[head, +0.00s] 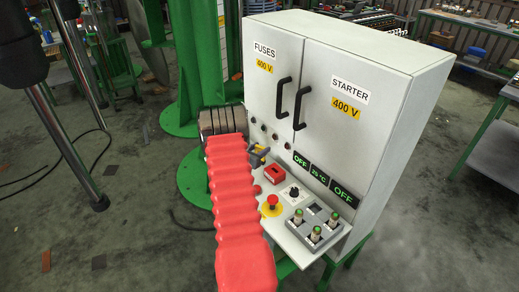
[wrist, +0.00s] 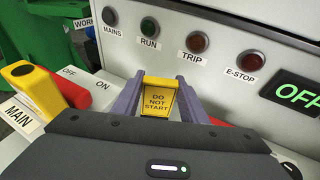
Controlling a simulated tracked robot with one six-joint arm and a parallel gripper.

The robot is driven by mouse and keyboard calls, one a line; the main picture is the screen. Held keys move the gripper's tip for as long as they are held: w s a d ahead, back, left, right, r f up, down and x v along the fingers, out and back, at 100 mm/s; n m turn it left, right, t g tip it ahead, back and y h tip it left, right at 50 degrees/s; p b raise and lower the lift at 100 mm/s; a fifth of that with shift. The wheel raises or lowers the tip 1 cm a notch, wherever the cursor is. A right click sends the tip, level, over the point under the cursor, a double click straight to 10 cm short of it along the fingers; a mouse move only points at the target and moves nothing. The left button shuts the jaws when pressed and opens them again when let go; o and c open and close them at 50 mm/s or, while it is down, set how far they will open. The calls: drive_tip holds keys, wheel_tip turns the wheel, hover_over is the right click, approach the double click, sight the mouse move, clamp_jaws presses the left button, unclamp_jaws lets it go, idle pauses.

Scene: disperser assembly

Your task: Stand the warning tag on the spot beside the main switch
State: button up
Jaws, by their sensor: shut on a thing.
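In the wrist view my gripper (wrist: 160,82) is shut on the warning tag (wrist: 158,103), a small yellow piece reading "DO NOT START", held between two purple-grey fingers. The tag is close in front of the cabinet face, below the RUN and TRIP lamps. I cannot tell whether its base touches the panel. The main switch (wrist: 35,85), with a yellow and black handle, is left of the tag, by the ON, OFF and MAIN labels. The spot beside it is not visible. In the head view a small yellow-and-dark shape shows beside my red sleeve; details there are unclear.
The grey cabinet (head: 335,60) rises behind the panel, with two black door handles. A red box (head: 274,172), a red mushroom button (head: 272,201), a rotary knob (head: 293,191) and a grey block with green-topped pieces (head: 316,227) are on the panel to the right.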

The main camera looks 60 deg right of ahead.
drive_tip(key=o, duration=1.1)
drive_tip(key=shift+c, duration=0.2)
drive_tip(key=shift+w+a+r, duration=0.1)
drive_tip(key=shift+a+r, duration=0.05)
drive_tip(key=shift+a, duration=0.1)
drive_tip(key=v, duration=1.1)
drive_tip(key=shift+a, duration=0.2)
